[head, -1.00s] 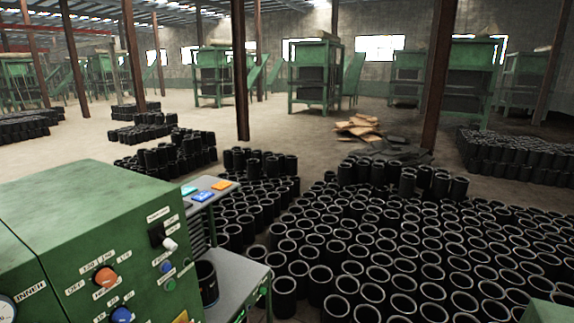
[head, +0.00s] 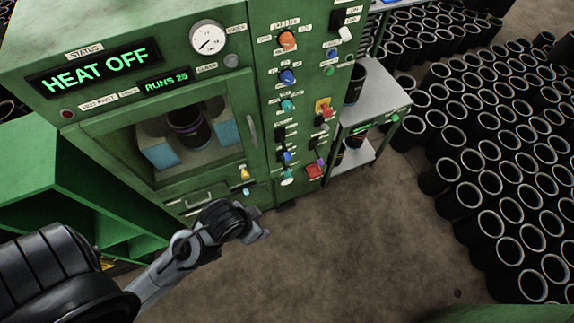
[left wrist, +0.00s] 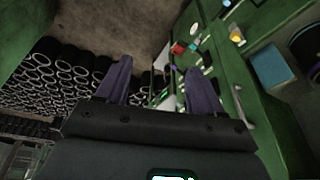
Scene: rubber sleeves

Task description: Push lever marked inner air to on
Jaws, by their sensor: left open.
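The green machine (head: 200,40) has a control panel (head: 258,100) with several small knobs and levers. Their labels are too small to read, so I cannot tell which lever is marked inner air. Low on the panel are a blue-tipped lever (head: 287,156) and a purple-tipped lever (head: 320,162). My left gripper (head: 262,236) is in front of the machine's lower edge, apart from the panel. In the left wrist view its two fingers (left wrist: 160,84) are spread and empty, with the panel beyond and to the right. My right gripper is in neither view.
A display (head: 95,72) reads HEAT OFF. A glass-fronted chamber (head: 160,178) holds a black sleeve and blue blocks. A grey side table (head: 378,98) stands right of the panel. Many black sleeves (head: 500,190) fill the floor at right. The floor (head: 350,245) before the machine is clear.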

